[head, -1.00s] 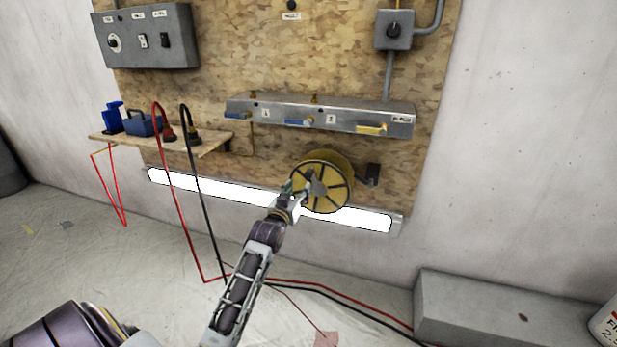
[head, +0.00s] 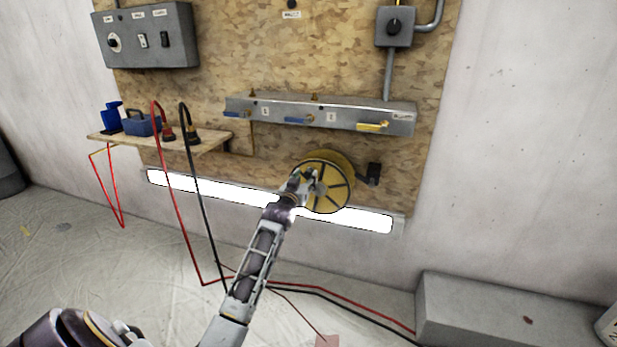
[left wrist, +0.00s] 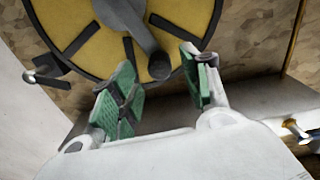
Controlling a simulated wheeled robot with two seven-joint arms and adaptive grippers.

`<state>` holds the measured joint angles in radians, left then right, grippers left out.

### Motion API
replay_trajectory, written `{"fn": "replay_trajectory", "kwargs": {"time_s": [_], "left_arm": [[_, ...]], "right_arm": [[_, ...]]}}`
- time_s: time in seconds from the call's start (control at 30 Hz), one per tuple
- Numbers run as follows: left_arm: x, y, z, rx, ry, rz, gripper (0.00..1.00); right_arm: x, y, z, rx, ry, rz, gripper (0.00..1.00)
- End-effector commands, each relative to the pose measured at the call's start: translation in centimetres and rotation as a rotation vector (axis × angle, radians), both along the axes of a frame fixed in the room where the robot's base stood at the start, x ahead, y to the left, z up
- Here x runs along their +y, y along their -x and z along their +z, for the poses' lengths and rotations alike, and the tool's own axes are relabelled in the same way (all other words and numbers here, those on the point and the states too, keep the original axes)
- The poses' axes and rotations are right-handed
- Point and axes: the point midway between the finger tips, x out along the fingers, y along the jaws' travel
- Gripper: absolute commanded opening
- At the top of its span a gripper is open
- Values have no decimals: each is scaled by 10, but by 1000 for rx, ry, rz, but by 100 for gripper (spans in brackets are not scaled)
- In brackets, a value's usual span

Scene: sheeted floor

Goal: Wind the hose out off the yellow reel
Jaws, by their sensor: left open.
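The yellow reel (head: 341,166) is mounted low on the chipboard panel, with black spokes on its round face. My left gripper (head: 307,184) is at the left part of that face and covers some of it. In the left wrist view, the reel (left wrist: 187,22) fills the top, and a grey crank arm (left wrist: 131,22) runs down its face to a rounded end. My left gripper (left wrist: 160,88) is open there, its green pads apart on either side below the crank end. Contact with the crank cannot be told. I cannot make out the hose. My right gripper is not in view.
A grey manifold (head: 250,106) with blue and yellow levers is above the reel. A bright light strip (head: 215,188) runs below it. A small shelf (head: 210,138) with red and black cables is left. A grey block (head: 480,300) stands on the floor at right.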

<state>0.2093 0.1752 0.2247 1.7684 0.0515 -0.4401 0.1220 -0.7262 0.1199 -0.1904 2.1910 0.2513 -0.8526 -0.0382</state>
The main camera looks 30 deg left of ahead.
Motion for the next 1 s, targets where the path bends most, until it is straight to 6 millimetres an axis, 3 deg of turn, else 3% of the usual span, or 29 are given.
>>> {"fn": "replay_trajectory", "kwargs": {"time_s": [0.5, 0.97, 1.0], "left_arm": [[8, -34, 0, 0, -1, 0, 47], [9, -38, 0, 0, 0, 0, 47], [9, -38, 0, 0, 0, 0, 43]], "right_arm": [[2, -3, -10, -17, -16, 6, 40], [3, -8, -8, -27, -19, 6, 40], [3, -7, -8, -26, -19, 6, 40]]}}
